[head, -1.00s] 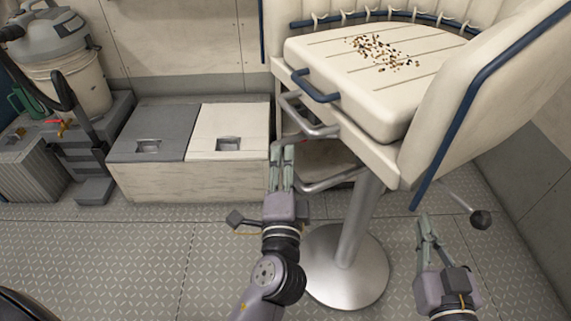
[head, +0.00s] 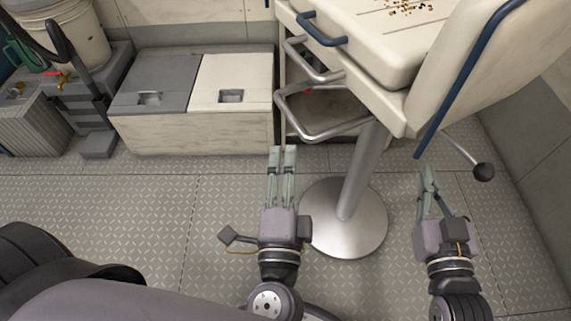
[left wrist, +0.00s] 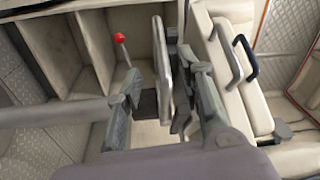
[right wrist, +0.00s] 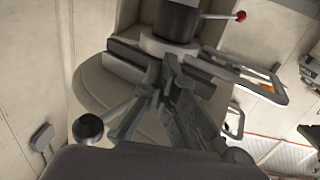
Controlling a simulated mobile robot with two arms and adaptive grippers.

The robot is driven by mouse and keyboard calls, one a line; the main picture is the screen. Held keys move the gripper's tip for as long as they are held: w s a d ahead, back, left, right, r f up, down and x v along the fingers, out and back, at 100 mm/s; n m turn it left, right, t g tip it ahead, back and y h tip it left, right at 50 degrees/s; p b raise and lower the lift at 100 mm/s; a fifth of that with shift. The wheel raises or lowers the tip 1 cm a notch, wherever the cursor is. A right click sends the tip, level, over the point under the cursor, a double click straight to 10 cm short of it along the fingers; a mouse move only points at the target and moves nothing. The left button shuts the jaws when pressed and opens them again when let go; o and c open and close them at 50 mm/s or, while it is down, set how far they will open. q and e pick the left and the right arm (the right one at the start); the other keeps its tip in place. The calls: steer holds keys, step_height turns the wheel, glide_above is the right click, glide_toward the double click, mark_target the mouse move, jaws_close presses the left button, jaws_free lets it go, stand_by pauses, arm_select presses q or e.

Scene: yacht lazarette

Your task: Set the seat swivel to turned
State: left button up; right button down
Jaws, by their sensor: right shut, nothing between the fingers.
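The cream helm seat (head: 385,50) stands on a round metal pedestal (head: 345,215). A blue grab bar (head: 322,32) is on its front edge, with metal rails (head: 340,133) beneath. A lever with a black knob (head: 484,172) sticks out at its lower right; the knob is also in the right wrist view (right wrist: 88,127). My left gripper (head: 282,150) is open and empty, just below the rails. In the left wrist view a metal rail (left wrist: 163,75) appears between its fingers, not gripped. My right gripper (head: 428,172) is shut and empty, left of the knob.
A bench locker with grey (head: 152,75) and white (head: 232,75) lids stands behind left. A red knob (left wrist: 120,38) shows beneath the seat. The floor in front is clear.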

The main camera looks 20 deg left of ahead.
arm_select(q)
steer(key=shift+c, duration=0.5)
